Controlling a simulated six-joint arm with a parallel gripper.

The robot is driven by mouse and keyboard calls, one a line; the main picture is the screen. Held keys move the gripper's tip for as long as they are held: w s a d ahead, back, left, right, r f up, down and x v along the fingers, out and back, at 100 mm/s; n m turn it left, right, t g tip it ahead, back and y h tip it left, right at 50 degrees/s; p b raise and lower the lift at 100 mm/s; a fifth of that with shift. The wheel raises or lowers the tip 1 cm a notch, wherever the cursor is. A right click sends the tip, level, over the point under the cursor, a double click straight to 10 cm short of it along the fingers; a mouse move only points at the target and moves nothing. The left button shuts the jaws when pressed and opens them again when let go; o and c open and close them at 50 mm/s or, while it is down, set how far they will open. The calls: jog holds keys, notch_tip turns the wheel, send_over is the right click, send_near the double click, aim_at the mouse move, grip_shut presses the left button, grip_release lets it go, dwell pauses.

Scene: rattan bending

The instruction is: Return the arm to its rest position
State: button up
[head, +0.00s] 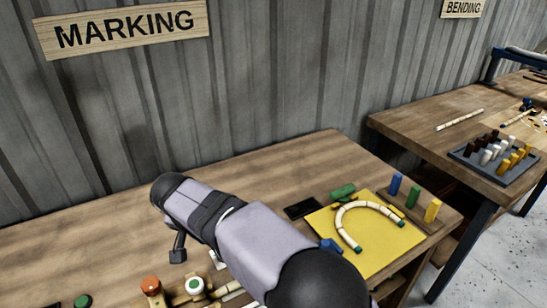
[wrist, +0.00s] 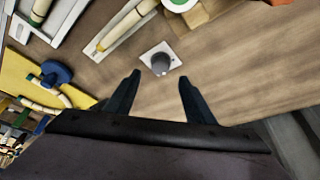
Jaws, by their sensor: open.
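My gripper (wrist: 157,78) is open and empty in the wrist view, its two dark fingers spread apart above the wooden marking table (wrist: 230,75). Past the fingertips, a small white square plate with a dark round knob (wrist: 160,63) sits on the table; I cannot tell the gap in height. In the head view my arm (head: 255,235) reaches from the bottom edge up and left over the marking table (head: 130,215). Its dark wrist end points down, with the fingertips not clear there.
A yellow mat (head: 385,252) holds a U-shaped rattan piece (head: 347,221). Near it are a green piece (head: 342,191) and upright blue, green and yellow pegs. Orange- and green-topped items stand at the front. A second table (head: 420,120) at right carries a peg rack. The table's back left is clear.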

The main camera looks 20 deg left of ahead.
jog(key=w+d+g+h+p, duration=0.1)
jog(key=w+d+g+p, duration=0.15)
jog(key=d, duration=2.15)
jog(key=s+d+f+g+p, duration=0.1)
jog(key=s+d+f, duration=0.1)
jog(key=s+d, duration=0.5)
jog(key=s+d+f+g+y+p, duration=0.1)
jog(key=s+d+f, duration=0.1)
jog(key=s+d, duration=0.6)
jog(key=d, duration=0.3)
jog(key=shift+d, duration=0.2)
